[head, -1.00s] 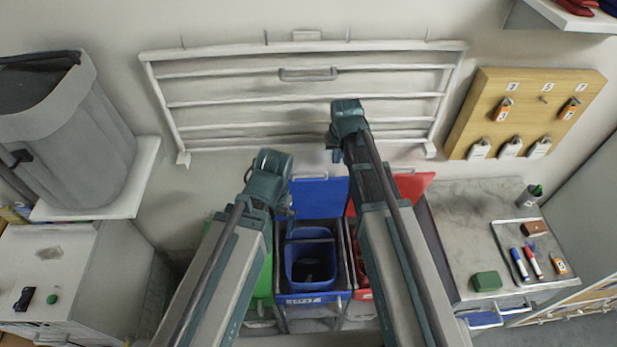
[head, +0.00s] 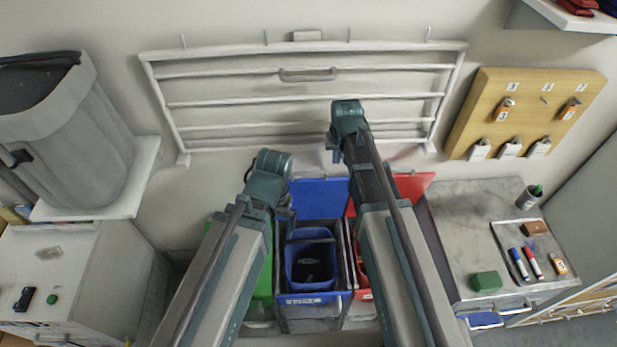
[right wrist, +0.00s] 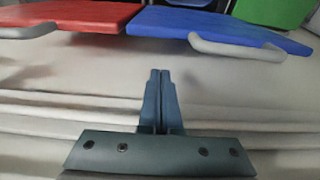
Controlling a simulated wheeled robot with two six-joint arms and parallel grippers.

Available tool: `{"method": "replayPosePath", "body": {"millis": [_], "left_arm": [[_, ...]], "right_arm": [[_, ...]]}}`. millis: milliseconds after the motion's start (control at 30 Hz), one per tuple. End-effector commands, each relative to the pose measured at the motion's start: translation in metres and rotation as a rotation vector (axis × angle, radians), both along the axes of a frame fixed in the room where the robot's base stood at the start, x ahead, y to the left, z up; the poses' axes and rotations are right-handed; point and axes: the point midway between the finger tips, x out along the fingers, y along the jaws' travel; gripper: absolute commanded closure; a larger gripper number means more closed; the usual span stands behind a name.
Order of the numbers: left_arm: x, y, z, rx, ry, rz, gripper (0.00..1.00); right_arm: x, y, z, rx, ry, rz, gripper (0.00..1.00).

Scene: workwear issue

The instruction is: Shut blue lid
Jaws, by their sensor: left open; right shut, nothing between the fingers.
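The blue lid (head: 318,197) stands open, tilted up behind the blue bin (head: 310,265) in the head view. In the right wrist view the blue lid (right wrist: 215,32) is at the upper right, with a grey handle (right wrist: 238,48) on its near edge. My right gripper (right wrist: 161,76) is shut and empty, apart from the lid and its handle. In the head view my right gripper (head: 331,155) is above the lid's upper edge, near the wall. My left gripper (head: 284,212) is open beside the lid's left edge; its fingers are mostly hidden by its own wrist.
A red lid (head: 412,186) stands open right of the blue one, partly behind my right arm. A green bin (head: 264,275) is at the left. A white wall rack (head: 300,102) is behind. A counter (head: 455,225) stands right and a white cabinet (head: 75,270) left.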

Motion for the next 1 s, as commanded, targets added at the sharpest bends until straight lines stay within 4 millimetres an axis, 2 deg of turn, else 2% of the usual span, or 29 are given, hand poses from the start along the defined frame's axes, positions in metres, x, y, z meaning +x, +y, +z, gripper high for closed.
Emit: {"method": "replayPosePath", "body": {"millis": [433,1000], "left_arm": [[0.0,0.0,-0.002,0.0,0.0,0.0,0.0],[0.0,0.0,-0.029,0.0,0.0,0.0,0.0]], "right_arm": [[0.0,0.0,-0.002,0.0,0.0,0.0,1.0],[0.0,0.0,-0.029,0.0,0.0,0.0,1.0]]}}
